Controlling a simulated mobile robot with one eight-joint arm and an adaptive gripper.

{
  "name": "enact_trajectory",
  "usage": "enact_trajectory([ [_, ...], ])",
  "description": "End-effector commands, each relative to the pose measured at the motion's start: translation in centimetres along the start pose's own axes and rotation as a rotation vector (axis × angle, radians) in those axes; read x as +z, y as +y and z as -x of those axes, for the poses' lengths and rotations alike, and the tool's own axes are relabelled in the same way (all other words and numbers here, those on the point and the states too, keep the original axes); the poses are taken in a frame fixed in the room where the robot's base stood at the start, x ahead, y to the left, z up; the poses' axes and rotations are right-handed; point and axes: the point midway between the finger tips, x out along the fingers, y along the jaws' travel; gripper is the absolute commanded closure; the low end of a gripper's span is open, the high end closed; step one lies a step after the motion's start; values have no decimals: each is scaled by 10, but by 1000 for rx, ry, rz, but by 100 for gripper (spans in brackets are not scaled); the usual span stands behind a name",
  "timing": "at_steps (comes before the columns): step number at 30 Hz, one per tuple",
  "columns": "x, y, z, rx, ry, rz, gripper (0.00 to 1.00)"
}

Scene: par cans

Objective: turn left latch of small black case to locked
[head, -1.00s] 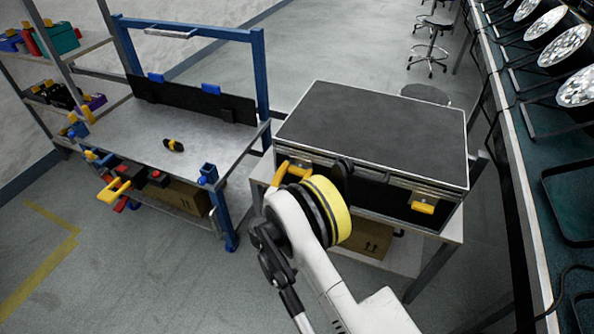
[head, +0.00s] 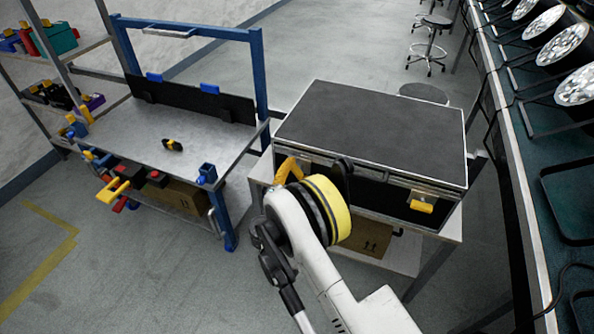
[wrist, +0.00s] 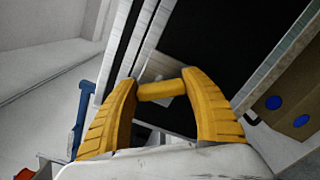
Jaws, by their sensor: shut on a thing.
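The black case (head: 375,125) with silver edges sits closed on a small table right of centre in the head view. Its right latch (head: 421,206) is yellow and shows on the front face. The left latch is hidden by my arm and fingers in the head view. The wrist view shows the left latch's yellow bar (wrist: 161,90) between the two ribbed yellow fingers of my gripper (wrist: 163,95). The gripper is shut on it. In the head view, my gripper (head: 289,169) is at the case's front left corner, mostly hidden. The latch's exact angle is hard to tell.
The small table (head: 448,226) holds the case, with a cardboard box (head: 377,243) beneath. A blue-framed workbench (head: 205,140) with a yellow-black tool (head: 172,145) stands at left. A long bench with lamps (head: 560,40) runs along the right. Floor in front of the workbench is open.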

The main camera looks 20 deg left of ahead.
Motion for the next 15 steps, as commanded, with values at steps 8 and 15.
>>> enact_trajectory([
  [8,0,-1,-1,2,0,-255,74],
  [15,0,-2,-1,2,0,-447,74],
])
